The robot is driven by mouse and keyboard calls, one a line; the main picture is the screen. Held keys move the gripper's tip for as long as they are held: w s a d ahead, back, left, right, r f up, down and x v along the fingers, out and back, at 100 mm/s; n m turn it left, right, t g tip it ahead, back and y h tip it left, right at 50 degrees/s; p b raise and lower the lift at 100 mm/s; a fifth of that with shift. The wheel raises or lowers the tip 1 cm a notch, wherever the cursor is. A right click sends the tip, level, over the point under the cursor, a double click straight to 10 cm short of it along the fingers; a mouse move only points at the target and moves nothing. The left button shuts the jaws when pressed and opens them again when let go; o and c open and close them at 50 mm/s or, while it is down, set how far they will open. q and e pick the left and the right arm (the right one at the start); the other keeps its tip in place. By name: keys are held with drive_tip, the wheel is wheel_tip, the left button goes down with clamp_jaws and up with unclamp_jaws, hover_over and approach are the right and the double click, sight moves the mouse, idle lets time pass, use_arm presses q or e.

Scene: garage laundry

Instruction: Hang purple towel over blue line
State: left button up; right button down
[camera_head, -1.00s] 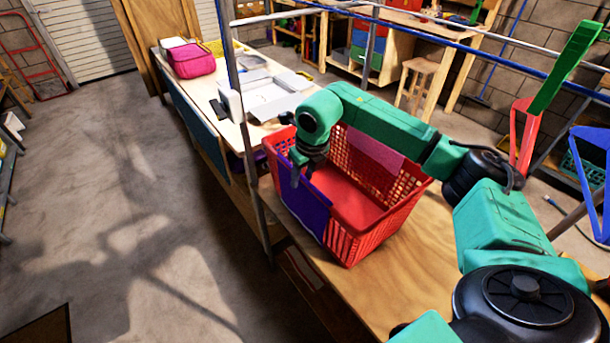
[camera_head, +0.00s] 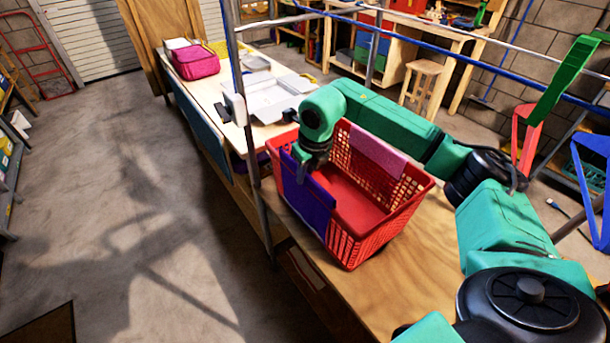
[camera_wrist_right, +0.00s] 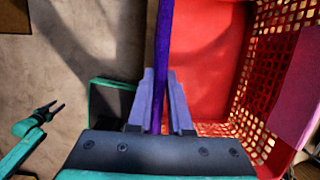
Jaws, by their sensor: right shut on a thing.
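The purple towel (camera_head: 308,197) hangs over the left rim of the red basket (camera_head: 372,235), partly outside it. My right gripper (camera_head: 308,168) is at that rim, pointing down. In the right wrist view the towel (camera_wrist_right: 164,50) shows as a thin upright strip between the two fingers of my right gripper (camera_wrist_right: 161,100), which is shut on it. The blue line (camera_head: 400,29) runs above and behind the basket, sloping down to the right. My left gripper (camera_wrist_right: 54,106) shows small at the left of the wrist view, its fingers apart and empty.
A pink cloth (camera_head: 378,150) hangs over the basket's far rim. A grey post (camera_head: 243,120) stands just left of the basket. A pale line (camera_head: 480,40) runs near the blue one. Green (camera_head: 565,80), red and blue pieces stand at the right. The floor at left is clear.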

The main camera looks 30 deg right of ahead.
drive_tip(key=shift+w+p+v, duration=0.25)
drive_tip(key=shift+p+v, duration=0.45)
drive_tip(key=shift+v, duration=0.35)
drive_tip(key=shift+w+p+v, duration=0.25)
drive_tip(key=shift+p+v, duration=0.4)
drive_tip(key=shift+v, duration=0.45)
drive_tip(key=shift+w+p+v, duration=0.25)
drive_tip(key=shift+p+v, duration=0.45)
drive_tip(key=shift+v, duration=0.35)
drive_tip(key=shift+r, duration=0.1)
drive_tip(key=shift+a, duration=0.1)
